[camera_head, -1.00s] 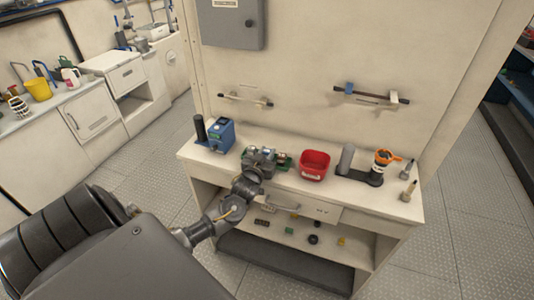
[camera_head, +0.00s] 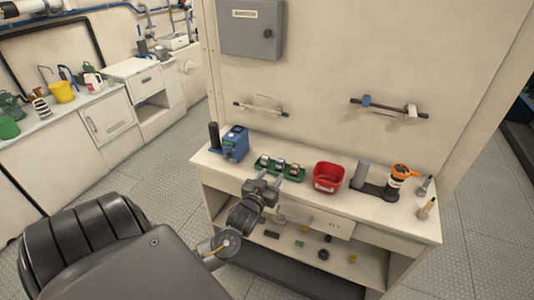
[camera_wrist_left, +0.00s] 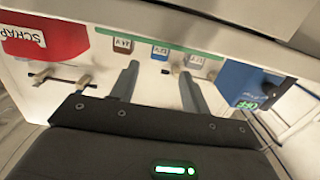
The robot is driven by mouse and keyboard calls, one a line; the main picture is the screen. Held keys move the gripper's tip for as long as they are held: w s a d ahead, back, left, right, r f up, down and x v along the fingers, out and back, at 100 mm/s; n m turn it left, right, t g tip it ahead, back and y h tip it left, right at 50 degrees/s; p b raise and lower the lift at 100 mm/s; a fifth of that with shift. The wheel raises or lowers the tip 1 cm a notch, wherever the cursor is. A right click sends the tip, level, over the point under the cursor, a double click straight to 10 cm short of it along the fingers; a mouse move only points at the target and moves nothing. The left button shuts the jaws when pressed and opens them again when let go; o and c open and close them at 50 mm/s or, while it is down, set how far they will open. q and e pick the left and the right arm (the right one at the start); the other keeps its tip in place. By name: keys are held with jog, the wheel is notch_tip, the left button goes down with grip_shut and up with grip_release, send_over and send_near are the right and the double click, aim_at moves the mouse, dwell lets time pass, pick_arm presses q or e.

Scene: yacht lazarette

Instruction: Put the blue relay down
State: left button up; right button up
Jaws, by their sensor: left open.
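The blue relay (camera_wrist_left: 160,52) stands in the middle of a green tray (camera_head: 301,180), between a brown relay (camera_wrist_left: 123,44) and a grey relay (camera_wrist_left: 194,61). The tray's green edge (camera_wrist_left: 150,37) also shows in the left wrist view. My left gripper (camera_head: 279,180) is open and empty, in front of the tray in the head view. In the left wrist view its two fingers point toward the relays with a clear gap between them, and nothing is held. My right gripper is not in view.
A red bin (camera_head: 328,178) stands right of the tray and a blue device (camera_head: 235,143) left of it. A dark stand (camera_head: 372,186) with an orange-topped container (camera_head: 400,173) is farther right. Small parts lie on the shelf below the worktop (camera_head: 215,166).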

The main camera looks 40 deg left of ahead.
pick_arm(q)
jog(key=v, duration=0.3)
jog(key=shift+s+d, duration=0.1)
jog(key=shift+s, duration=0.15)
dwell(0.4)
